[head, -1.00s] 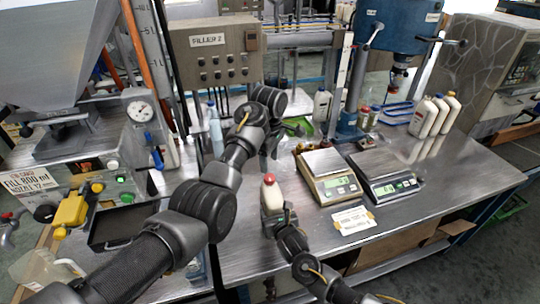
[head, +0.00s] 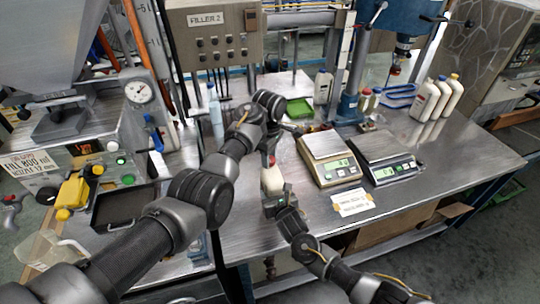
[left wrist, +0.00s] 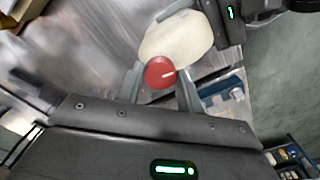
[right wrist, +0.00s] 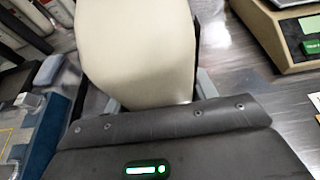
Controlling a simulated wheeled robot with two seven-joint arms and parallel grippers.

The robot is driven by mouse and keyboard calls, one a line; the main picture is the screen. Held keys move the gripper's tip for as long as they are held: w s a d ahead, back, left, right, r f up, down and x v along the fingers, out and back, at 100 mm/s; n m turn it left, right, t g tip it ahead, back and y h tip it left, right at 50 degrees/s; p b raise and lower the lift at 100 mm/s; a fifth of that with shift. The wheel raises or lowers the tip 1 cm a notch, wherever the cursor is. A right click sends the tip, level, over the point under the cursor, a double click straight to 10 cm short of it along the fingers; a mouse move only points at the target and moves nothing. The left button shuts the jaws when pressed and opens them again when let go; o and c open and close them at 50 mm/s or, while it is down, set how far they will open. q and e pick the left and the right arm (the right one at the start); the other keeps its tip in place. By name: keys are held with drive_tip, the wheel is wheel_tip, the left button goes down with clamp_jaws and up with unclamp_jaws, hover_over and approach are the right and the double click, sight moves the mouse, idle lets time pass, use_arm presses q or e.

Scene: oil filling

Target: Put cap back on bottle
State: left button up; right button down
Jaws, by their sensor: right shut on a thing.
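The cream bottle (head: 272,181) stands upright at the front of the metal table. The red cap (head: 271,160) is at its top; whether it is fully seated cannot be told. My right gripper (head: 274,203) is shut on the bottle, whose pale body fills the upper right wrist view (right wrist: 137,50). My left gripper (head: 268,148) is over the bottle's top. In the left wrist view the red cap (left wrist: 160,73) lies between my left fingertips, which look apart around it, with the bottle (left wrist: 177,40) beyond.
Two scales (head: 338,175) (head: 393,170) stand right of the bottle, with a label card (head: 352,202) in front. Several capped bottles (head: 437,98) stand at the back right. A green tray (head: 299,109) lies behind. A black tray (head: 121,208) is at left.

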use_arm(q)
drive_tip(key=c, duration=0.6)
drive_tip(key=m, duration=2.1)
drive_tip(key=shift+m, duration=0.4)
drive_tip(key=m, duration=0.8)
drive_tip(key=shift+m, duration=0.4)
drive_tip(key=m, duration=0.3)
drive_tip(key=shift+m, duration=0.3)
drive_tip(key=o, duration=1.1)
drive_tip(key=shift+c, duration=0.2)
